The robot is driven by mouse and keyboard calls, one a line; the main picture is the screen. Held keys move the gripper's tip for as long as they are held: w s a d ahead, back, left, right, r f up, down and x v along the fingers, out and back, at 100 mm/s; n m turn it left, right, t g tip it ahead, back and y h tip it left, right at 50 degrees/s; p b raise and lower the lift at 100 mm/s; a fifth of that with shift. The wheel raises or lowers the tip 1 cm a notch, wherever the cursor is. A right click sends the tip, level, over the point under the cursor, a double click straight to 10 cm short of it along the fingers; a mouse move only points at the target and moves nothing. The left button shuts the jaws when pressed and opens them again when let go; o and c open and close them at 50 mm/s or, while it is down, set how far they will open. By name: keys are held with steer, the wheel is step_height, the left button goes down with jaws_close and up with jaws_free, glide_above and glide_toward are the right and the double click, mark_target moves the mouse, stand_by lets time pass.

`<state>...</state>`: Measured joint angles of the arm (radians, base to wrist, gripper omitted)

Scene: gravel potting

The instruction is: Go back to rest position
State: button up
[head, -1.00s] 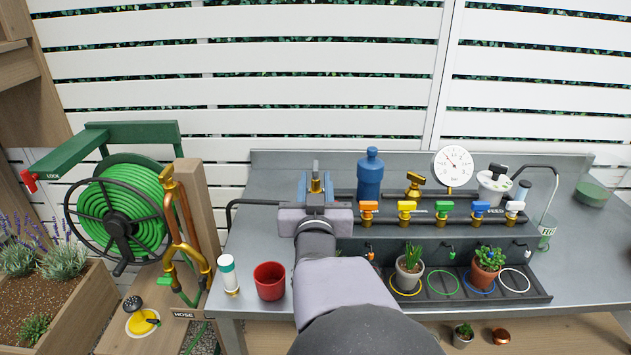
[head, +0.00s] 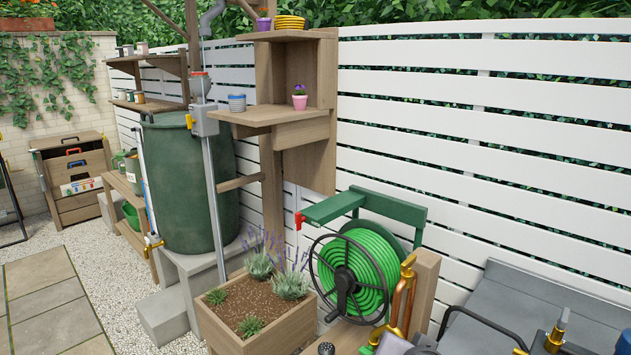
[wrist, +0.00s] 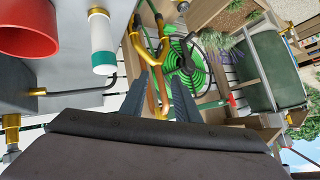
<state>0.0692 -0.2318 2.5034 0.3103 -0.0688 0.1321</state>
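My gripper (wrist: 159,95) shows in the wrist view with its two dark fingers apart. I see nothing held between them; a copper pipe and the green hose reel (wrist: 180,65) show beyond the gap.
In the head view the hose reel (head: 355,275) stands right of a wooden planter (head: 262,337). A green barrel (head: 190,185) and wooden shelf (head: 265,117) are behind. The grey bench (head: 500,290) is at lower right. Paving and gravel lie at left.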

steer(key=s+a+f+n+g+y+b, duration=0.1)
steer(key=s+a+f+n+g+b, duration=0.15)
steer(key=s+f+g, duration=0.5)
steer(key=s+a+f+n+g+b, duration=0.1)
steer(key=s+f+n+g+b, duration=0.25)
steer(key=s+f, duration=0.8)
step_height(320, 180, up, 18)
steer(key=s+p, duration=0.1)
steer(key=p, duration=1.7)
steer(key=shift+p, duration=0.3)
step_height(320, 180, down, 24)
steer(key=b, duration=2.4)
steer(key=shift+f, duration=0.2)
